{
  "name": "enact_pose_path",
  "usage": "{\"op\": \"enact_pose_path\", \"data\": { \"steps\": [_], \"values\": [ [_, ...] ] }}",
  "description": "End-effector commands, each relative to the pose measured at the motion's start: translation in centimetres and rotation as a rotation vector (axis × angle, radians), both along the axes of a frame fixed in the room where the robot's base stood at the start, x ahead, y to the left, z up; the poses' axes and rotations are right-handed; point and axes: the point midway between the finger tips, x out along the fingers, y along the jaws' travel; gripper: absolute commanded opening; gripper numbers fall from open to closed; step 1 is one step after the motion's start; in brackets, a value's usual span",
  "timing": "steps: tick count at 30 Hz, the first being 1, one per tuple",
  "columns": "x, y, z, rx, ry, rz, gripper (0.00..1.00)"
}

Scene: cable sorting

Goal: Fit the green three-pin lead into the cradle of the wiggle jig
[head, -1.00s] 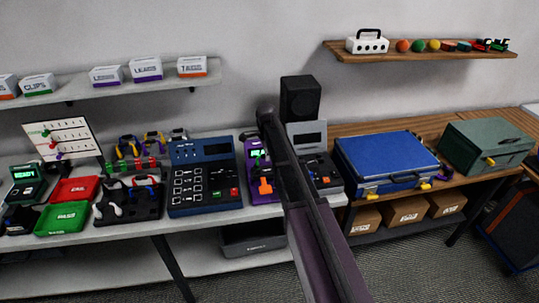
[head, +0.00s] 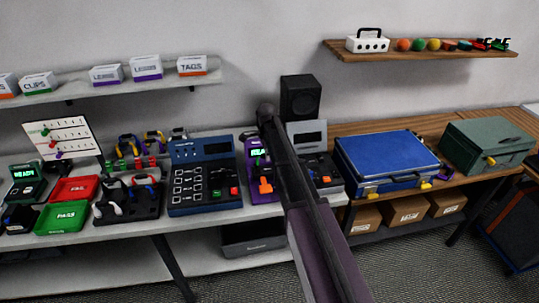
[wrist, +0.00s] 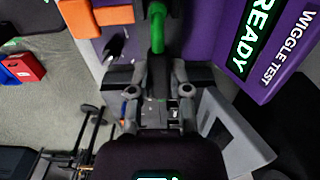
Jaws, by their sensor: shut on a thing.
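The purple wiggle jig (head: 253,153) stands on the bench beside my arm, with an orange part (head: 266,186) on its front. In the wrist view the jig's panel (wrist: 285,50) reads READY and WIGGLE TEST. My gripper (wrist: 157,75) is over the jig and shut on the green lead (wrist: 157,32), whose green length runs up from between the fingers to the top of the picture. The fingers hide the lead's held end. I cannot make out its pins or whether it touches the cradle. In the head view my arm hides the gripper and the lead.
A dark blue test panel (head: 203,180) stands left of the jig. Further left are a black tray (head: 128,205), a red tray (head: 75,188) and a green tray (head: 62,217). Right of my arm are a grey-screened device (head: 307,135) and a blue case (head: 385,160).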

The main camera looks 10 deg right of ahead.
Motion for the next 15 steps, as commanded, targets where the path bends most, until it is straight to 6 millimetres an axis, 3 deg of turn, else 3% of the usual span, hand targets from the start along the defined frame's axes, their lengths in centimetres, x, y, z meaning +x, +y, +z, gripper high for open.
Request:
{"op": "enact_pose_path", "data": {
  "steps": [5, 6, 10, 15],
  "values": [
    [0.0, -0.02, 0.02, 0.0, 0.0, 0.0, 0.0],
    [0.0, -0.02, 0.02, 0.0, 0.0, 0.0, 0.27],
    [0.0, -0.03, 0.02, 0.0, 0.0, 0.0, 0.64],
    [0.0, -0.03, 0.01, 0.0, 0.0, 0.0, 0.64]
  ]
}}
